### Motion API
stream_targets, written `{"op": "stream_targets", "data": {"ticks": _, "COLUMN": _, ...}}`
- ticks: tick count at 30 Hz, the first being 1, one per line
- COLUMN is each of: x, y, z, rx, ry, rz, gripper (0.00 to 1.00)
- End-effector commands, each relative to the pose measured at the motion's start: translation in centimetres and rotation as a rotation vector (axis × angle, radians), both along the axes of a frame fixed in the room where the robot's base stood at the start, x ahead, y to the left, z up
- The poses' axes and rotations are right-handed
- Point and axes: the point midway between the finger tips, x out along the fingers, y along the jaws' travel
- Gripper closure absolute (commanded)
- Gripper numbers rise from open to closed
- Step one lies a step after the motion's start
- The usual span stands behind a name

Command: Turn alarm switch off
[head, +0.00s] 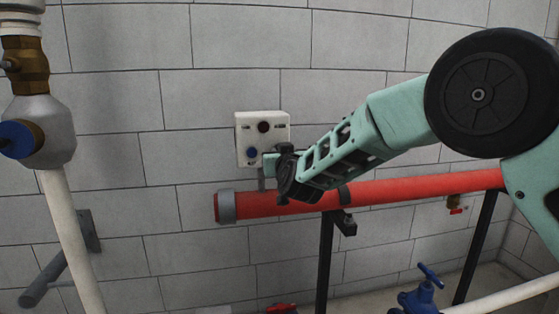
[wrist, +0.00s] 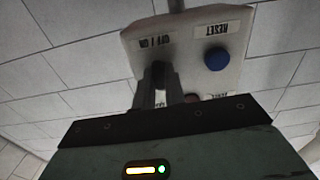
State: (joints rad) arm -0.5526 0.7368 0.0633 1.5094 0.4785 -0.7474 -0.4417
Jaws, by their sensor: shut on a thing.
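The white alarm box (head: 241,133) hangs on the block wall in the head view. It has a dark round lamp or button (head: 263,127) at the top and a blue button (head: 252,152) at lower left. In the wrist view the box (wrist: 182,33) appears upside down, with "OFF / ON" and "RESET" labels and the blue button (wrist: 216,61). My gripper (head: 272,160) is at the box's lower right. In the wrist view its fingers (wrist: 160,72) are shut just by the "OFF / ON" label, on the alarm switch. The fingers hide the switch, so its setting cannot be told.
A thick red pipe (head: 430,188) runs just below my gripper and arm, on black supports (head: 325,260). A white pipe with a brass and blue valve (head: 40,130) stands at left. A blue valve (head: 421,295) is at lower right. The wall left of the box is clear.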

Motion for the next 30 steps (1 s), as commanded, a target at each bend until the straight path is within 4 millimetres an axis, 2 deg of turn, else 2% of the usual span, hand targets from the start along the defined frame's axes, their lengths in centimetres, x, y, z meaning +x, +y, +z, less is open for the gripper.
{"op": "stream_targets", "data": {"ticks": 19, "x": 0.10, "y": -0.28, "z": -0.03, "rx": 0.047, "ry": 0.014, "rz": -0.005, "gripper": 1.00}}
{"op": "stream_targets", "data": {"ticks": 20, "x": 0.10, "y": -0.28, "z": -0.03, "rx": 0.047, "ry": 0.014, "rz": -0.005, "gripper": 0.80}}
{"op": "stream_targets", "data": {"ticks": 21, "x": 0.11, "y": -0.28, "z": -0.02, "rx": 0.047, "ry": 0.014, "rz": -0.005, "gripper": 0.69}}
{"op": "stream_targets", "data": {"ticks": 22, "x": 0.11, "y": -0.26, "z": -0.02, "rx": 0.047, "ry": 0.014, "rz": -0.005, "gripper": 0.67}}
{"op": "stream_targets", "data": {"ticks": 30, "x": -0.01, "y": -0.12, "z": -0.01, "rx": 0.046, "ry": 0.013, "rz": -0.002, "gripper": 0.67}}
